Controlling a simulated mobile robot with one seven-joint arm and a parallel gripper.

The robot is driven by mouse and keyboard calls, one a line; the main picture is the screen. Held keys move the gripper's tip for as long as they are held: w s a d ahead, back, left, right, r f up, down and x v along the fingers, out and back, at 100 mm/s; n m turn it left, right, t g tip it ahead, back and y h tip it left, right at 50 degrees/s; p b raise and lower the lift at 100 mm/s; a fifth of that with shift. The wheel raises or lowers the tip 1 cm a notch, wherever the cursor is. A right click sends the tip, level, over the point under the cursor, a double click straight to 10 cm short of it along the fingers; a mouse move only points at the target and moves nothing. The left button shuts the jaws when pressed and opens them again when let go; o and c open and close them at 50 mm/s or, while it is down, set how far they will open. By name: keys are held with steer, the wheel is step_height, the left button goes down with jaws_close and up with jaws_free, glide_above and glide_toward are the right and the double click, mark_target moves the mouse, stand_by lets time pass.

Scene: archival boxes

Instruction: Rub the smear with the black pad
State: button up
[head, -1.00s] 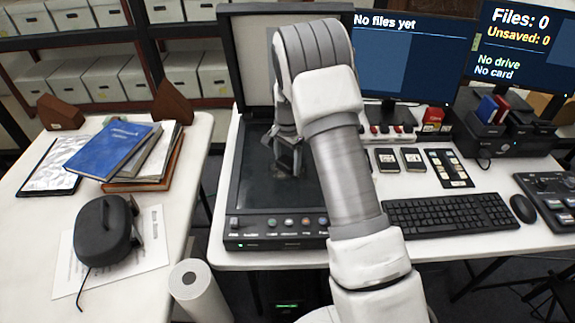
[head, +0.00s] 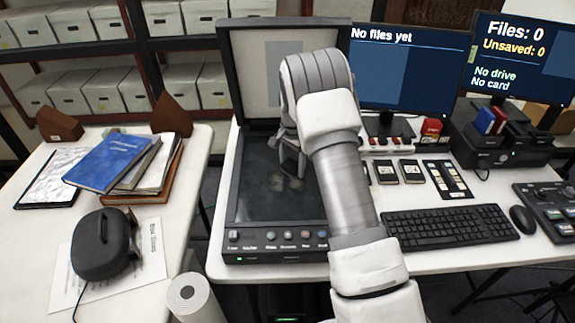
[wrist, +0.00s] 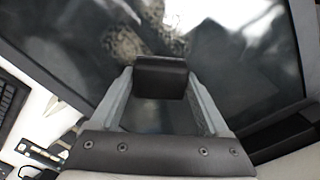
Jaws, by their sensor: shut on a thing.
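My gripper (head: 291,168) is over the dark glass of the open flatbed scanner (head: 262,207). In the wrist view my gripper (wrist: 161,80) is shut on the black pad (wrist: 161,78), a small dark block between the fingertips. The pad is close to the glass; I cannot tell whether it touches. A faint pale smear (head: 277,183) shows on the glass just left of my gripper in the head view. In the wrist view, pale blotches and reflections show on the glass beyond the pad, and I cannot tell smear from reflection there.
The scanner lid (head: 262,75) stands open behind the glass. A button strip (head: 278,237) runs along its front. The monitor (head: 408,75), card readers and keyboard (head: 447,227) are to the right. Books (head: 112,160) and a black case (head: 104,243) lie on the left table.

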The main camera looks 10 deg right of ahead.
mark_target(294, 192)
steer(key=shift+s+a+f, duration=0.1)
steer(key=shift+s+a, duration=0.15)
steer(key=shift+s, duration=1.05)
steer(key=shift+s+a+f, duration=0.1)
steer(key=shift+s+a, duration=0.15)
steer(key=shift+s, duration=1.05)
steer(key=shift+s+a+f, duration=0.1)
steer(key=shift+s+a, duration=0.15)
steer(key=shift+s, duration=1.05)
steer(key=shift+w+r+p, duration=0.15)
steer(key=shift+r+p, duration=1.6)
steer(key=shift+r, duration=1.35)
step_height(294, 192, up, 3)
steer(key=shift+p, duration=1)
